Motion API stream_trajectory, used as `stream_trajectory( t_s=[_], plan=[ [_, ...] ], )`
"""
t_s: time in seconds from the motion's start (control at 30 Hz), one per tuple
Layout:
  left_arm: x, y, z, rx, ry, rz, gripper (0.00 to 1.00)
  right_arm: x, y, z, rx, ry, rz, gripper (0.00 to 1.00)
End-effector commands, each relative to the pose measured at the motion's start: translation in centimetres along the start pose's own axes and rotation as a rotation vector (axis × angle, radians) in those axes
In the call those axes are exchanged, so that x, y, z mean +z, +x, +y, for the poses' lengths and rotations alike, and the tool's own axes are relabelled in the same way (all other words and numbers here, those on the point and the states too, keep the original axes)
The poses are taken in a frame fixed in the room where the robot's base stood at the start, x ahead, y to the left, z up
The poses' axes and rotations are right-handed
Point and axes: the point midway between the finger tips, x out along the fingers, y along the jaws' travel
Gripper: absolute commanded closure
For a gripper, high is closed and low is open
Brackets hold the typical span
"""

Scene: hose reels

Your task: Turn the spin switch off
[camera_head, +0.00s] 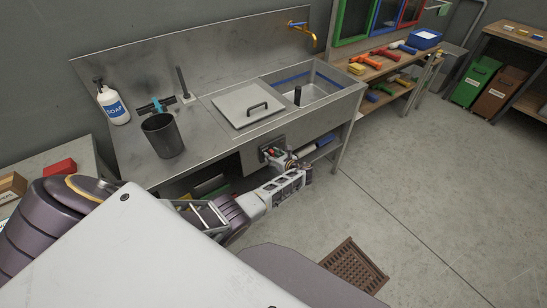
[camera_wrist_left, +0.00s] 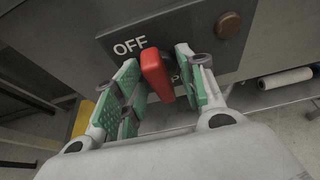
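The spin switch is a red lever (camera_wrist_left: 157,76) on a dark grey panel (camera_wrist_left: 205,45) in the left wrist view. White "OFF" lettering stands to the upper left of the lever; a second label to its lower right is mostly hidden by a finger. My left gripper (camera_wrist_left: 160,88) is open, with its green-padded fingers on either side of the lever. The right finger is close to the lever; I cannot tell whether it touches. The left finger is apart from it. In the head view my left gripper (camera_head: 279,157) is at the panel on the sink's front. My right gripper is not in view.
A brown round button (camera_wrist_left: 228,25) sits on the panel right of the lever. Above are a metal lid (camera_head: 251,106), a sink basin and a dark bin (camera_head: 162,136). A brown floor grate (camera_head: 354,267) lies in front; the floor to the right is clear.

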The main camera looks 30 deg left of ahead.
Motion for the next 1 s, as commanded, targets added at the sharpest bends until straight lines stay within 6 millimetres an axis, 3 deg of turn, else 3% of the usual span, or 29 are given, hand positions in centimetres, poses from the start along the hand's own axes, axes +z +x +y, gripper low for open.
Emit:
stream_trajectory(
  t_s=[0.57, 1.0],
  plan=[
    [-0.4, -0.3, 0.0, -0.001, 0.002, 0.006, 0.62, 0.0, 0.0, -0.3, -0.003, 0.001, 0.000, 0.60],
    [-0.5, -3.3, 0.0, -0.002, 0.001, 0.007, 0.62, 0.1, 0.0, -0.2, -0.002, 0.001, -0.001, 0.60]
  ],
)
